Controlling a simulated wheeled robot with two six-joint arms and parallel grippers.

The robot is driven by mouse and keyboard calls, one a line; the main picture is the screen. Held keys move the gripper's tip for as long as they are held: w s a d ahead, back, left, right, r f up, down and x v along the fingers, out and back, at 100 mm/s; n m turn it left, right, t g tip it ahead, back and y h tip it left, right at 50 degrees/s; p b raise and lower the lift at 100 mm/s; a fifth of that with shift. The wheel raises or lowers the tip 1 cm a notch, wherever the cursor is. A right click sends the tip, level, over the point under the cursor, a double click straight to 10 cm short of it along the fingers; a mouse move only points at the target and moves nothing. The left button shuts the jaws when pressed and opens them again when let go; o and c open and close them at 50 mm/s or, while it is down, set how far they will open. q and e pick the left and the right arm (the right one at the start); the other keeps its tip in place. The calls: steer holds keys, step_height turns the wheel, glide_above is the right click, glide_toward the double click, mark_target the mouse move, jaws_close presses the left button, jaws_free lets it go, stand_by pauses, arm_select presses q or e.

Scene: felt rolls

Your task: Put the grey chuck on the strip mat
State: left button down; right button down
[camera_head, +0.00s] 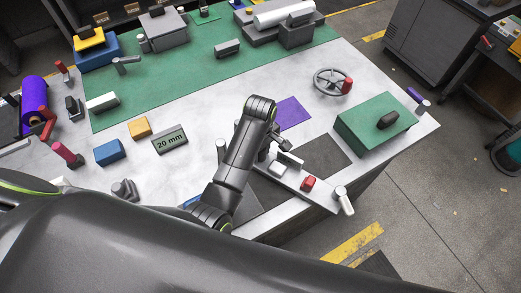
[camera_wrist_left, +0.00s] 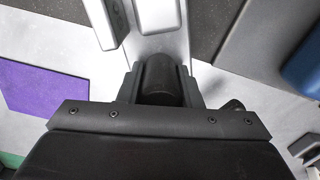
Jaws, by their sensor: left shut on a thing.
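My left gripper (camera_head: 277,146) reaches down over the near right part of the bench, beside the purple felt square (camera_head: 294,113). In the left wrist view its jaws (camera_wrist_left: 160,85) are shut on a dark, rounded piece, which looks like the grey chuck (camera_wrist_left: 158,72). A pale metal bar shows just beyond the held piece. In the head view the arm and gripper hide the chuck. A flat dark grey mat (camera_head: 326,155), which may be the strip mat, lies right of the gripper. My right gripper is not in view.
The metal bar (camera_head: 326,198) carries a red block (camera_head: 307,184) and lies near the bench's front edge. A green box (camera_head: 373,128) and a handwheel (camera_head: 332,82) stand to the right. A "20 mm" block (camera_head: 170,141) stands left. Pale bench top is bare between.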

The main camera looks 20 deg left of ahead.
arm_select(q)
steer(key=shift+f, duration=0.2)
steer(key=c, duration=0.9)
jaws_free()
steer(key=shift+c, duration=0.2)
steer(key=shift+f, duration=0.1)
